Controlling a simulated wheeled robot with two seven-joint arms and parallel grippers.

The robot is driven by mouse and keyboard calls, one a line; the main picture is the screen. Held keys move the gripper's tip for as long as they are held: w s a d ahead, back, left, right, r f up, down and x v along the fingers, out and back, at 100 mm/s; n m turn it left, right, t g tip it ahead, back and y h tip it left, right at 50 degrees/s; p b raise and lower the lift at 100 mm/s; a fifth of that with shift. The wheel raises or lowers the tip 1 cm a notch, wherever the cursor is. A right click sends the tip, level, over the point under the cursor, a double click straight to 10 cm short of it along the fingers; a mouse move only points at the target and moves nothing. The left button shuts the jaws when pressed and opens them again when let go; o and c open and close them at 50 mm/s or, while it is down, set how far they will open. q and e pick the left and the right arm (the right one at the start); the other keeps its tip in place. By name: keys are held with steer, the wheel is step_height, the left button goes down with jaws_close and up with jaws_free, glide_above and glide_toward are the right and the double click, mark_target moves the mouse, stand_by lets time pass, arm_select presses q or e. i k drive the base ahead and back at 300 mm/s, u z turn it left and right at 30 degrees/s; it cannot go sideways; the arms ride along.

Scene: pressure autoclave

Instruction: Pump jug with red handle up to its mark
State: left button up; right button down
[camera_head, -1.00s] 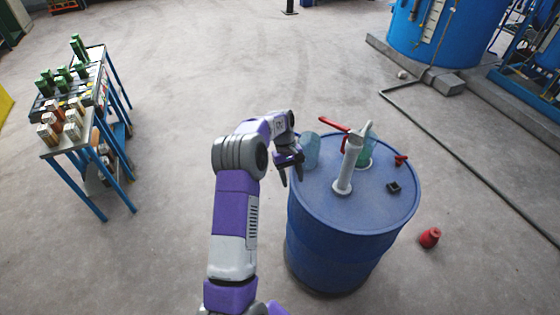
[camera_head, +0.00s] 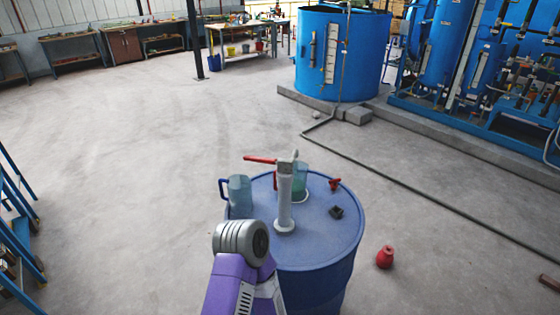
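A blue drum (camera_head: 325,247) stands in the lower middle of the head view. On its top stands a white hand pump (camera_head: 285,200) with a red lever (camera_head: 260,160) pointing left. A clear jug with greenish contents (camera_head: 301,184) stands behind the pump and is partly hidden by it. Its handle and mark cannot be made out clearly. One of my arms shows in front of the drum, but neither gripper is visible.
A small red part (camera_head: 335,185) and a dark cap (camera_head: 336,212) are on the drum top. A red vessel (camera_head: 385,257) stands on the floor to the right. A large blue tank (camera_head: 342,55) is behind. The floor to the left is largely clear.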

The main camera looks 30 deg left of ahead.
mark_target(268, 160)
steer(key=z, duration=0.6)
steer(key=k, duration=1.5)
steer(key=u, duration=0.7)
steer(key=i, duration=1.05)
